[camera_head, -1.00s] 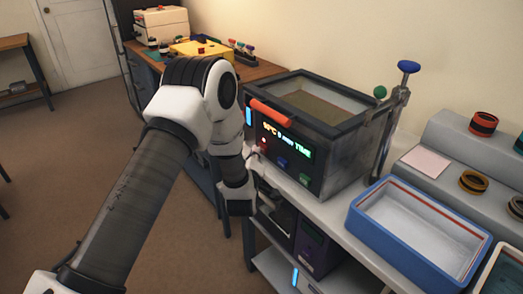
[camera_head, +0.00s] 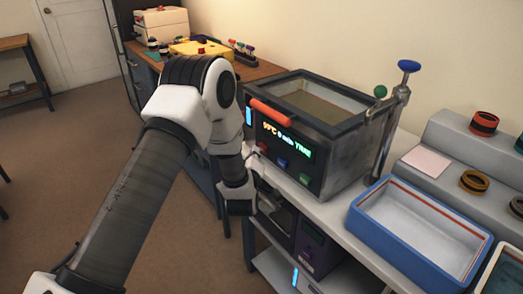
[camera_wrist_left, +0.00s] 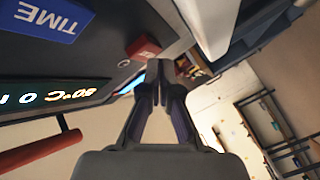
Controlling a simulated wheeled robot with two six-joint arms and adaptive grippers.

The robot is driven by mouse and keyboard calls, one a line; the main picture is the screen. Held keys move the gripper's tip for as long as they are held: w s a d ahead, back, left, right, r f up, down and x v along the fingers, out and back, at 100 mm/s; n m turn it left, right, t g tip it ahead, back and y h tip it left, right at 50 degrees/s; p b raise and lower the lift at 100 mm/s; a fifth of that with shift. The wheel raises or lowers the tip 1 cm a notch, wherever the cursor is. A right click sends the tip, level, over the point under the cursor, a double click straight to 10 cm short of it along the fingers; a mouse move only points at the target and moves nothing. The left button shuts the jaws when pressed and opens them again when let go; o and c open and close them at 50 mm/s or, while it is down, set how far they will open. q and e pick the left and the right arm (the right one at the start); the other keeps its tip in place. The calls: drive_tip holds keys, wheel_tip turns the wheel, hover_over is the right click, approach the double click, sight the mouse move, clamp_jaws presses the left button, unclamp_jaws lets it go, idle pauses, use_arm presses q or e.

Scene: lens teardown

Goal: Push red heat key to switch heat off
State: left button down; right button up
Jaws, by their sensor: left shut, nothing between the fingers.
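The red heat key (camera_wrist_left: 145,47) sits on the dark front panel of the tank unit (camera_head: 336,165), below its lit display (camera_head: 286,139). In the head view the red key (camera_head: 263,148) is partly covered by my left gripper (camera_head: 255,154). In the left wrist view my left gripper (camera_wrist_left: 162,72) is shut and empty, its fingertips right beside the red key. I cannot tell whether they touch it. A blue TIME key (camera_wrist_left: 50,18) is on the same panel. My right gripper is not in view.
A blue tray (camera_head: 362,222) stands right of the tank unit on the bench. An orange handle bar (camera_head: 270,112) sticks out above the display. A stand with a blue knob (camera_head: 409,67) rises at the unit's right side.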

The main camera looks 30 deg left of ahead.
use_arm(q)
drive_tip(key=s, duration=0.1)
drive_tip(key=s+a, duration=0.1)
drive_tip(key=s, duration=0.1)
drive_tip(key=s+a, duration=0.1)
drive_tip(key=s, duration=0.1)
drive_tip(key=shift+s+a+p, duration=0.15)
drive_tip(key=shift+s+p, duration=0.1)
drive_tip(key=shift+p, duration=0.05)
